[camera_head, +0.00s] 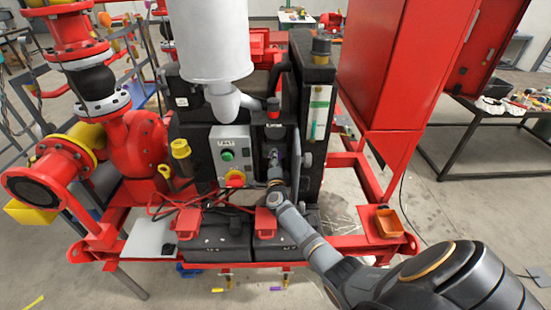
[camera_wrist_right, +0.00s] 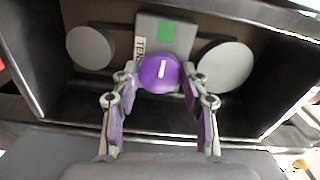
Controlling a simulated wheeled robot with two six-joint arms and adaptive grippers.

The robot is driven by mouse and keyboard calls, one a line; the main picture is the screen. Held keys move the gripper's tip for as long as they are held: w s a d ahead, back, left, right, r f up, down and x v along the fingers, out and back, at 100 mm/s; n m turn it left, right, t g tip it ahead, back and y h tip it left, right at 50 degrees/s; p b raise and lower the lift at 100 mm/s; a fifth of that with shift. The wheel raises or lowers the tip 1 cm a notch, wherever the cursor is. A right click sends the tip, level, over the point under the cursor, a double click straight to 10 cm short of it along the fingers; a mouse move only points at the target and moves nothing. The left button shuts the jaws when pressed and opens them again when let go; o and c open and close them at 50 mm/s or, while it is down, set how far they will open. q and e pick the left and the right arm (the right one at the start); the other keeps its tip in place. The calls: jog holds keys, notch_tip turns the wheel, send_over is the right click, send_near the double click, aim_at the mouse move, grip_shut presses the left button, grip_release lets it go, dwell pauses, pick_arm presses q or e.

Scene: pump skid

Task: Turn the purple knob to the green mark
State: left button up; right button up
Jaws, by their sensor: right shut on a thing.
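The purple knob (camera_wrist_right: 158,76) is round, with a white pointer line that is near upright and aims up at the green mark. The green mark (camera_wrist_right: 166,32) is a square on a grey plate (camera_wrist_right: 182,40) above the knob. My right gripper (camera_wrist_right: 160,78) has one finger on each side of the knob, shut on it. In the head view my right gripper (camera_head: 274,172) reaches into the dark recess of the pump skid, and the knob is mostly hidden there. My left gripper is not in view.
Two round grey discs, left (camera_wrist_right: 90,48) and right (camera_wrist_right: 225,65), flank the knob inside a dark recess. A grey control box (camera_head: 232,155) with a green button and a red-yellow knob stands left of my right gripper. An orange tray (camera_head: 388,222) sits at right.

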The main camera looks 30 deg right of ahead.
jog(key=shift+f, duration=0.1)
dwell(0.3)
jog(key=o, duration=1.1)
jog(key=shift+o, duration=0.2)
jog(key=v, duration=1.2)
